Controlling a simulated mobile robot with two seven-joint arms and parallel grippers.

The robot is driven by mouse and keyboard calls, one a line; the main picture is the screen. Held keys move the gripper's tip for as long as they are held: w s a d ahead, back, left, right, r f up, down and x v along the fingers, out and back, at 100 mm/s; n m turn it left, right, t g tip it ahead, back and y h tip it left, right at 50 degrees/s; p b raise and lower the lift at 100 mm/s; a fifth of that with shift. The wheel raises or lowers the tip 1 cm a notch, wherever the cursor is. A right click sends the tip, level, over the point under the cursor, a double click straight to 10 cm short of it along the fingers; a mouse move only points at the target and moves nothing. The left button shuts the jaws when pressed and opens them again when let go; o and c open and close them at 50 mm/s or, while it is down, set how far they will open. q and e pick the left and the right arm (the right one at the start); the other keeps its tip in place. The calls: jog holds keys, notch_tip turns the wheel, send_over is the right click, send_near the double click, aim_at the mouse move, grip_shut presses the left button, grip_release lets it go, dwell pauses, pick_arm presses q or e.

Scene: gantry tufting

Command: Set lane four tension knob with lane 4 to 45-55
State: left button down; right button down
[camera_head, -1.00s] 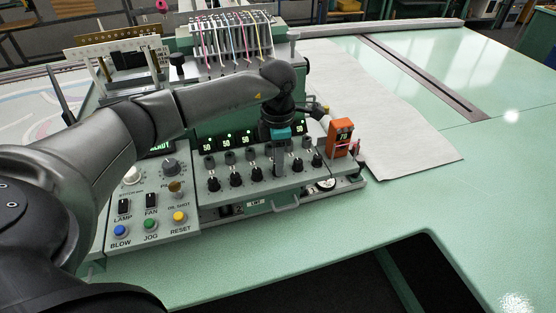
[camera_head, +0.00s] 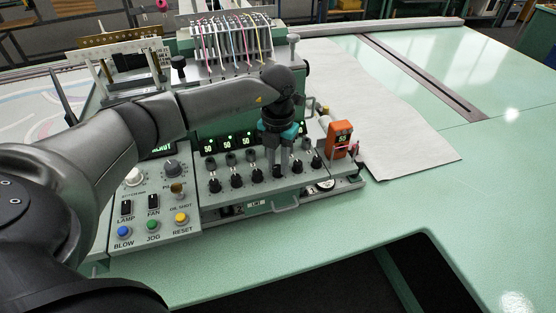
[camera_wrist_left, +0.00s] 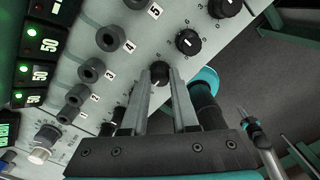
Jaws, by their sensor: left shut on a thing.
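My left gripper (camera_head: 279,168) reaches down onto the lower row of black knobs on the grey tension panel (camera_head: 222,206). Its two fingers are shut on the fourth knob from the left, the lane four tension knob, which shows between the fingertips in the left wrist view (camera_wrist_left: 160,73). The number 4 label (camera_wrist_left: 129,47) is beside the upper-row peg (camera_wrist_left: 110,38) across from it. Three green displays (camera_head: 228,142) to the left seem to read 50. The lane four display is hidden behind my gripper. The right gripper is not in view.
An orange meter (camera_head: 342,138) with a green reading that looks like 50 stands at the panel's right end. Neighbouring knobs (camera_wrist_left: 188,41) sit close beside my fingers. A button panel (camera_head: 152,202) is at left. The green table (camera_head: 440,200) to the right is clear.

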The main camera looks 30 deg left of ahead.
aim_at(278, 166)
pick_arm(q)
jog(key=shift+n, duration=0.9)
jog(key=c, duration=0.7)
grip_release()
notch_tip(278, 166, up, 15)
jog(key=shift+r+b, duration=0.15)
jog(key=shift+b, duration=0.2)
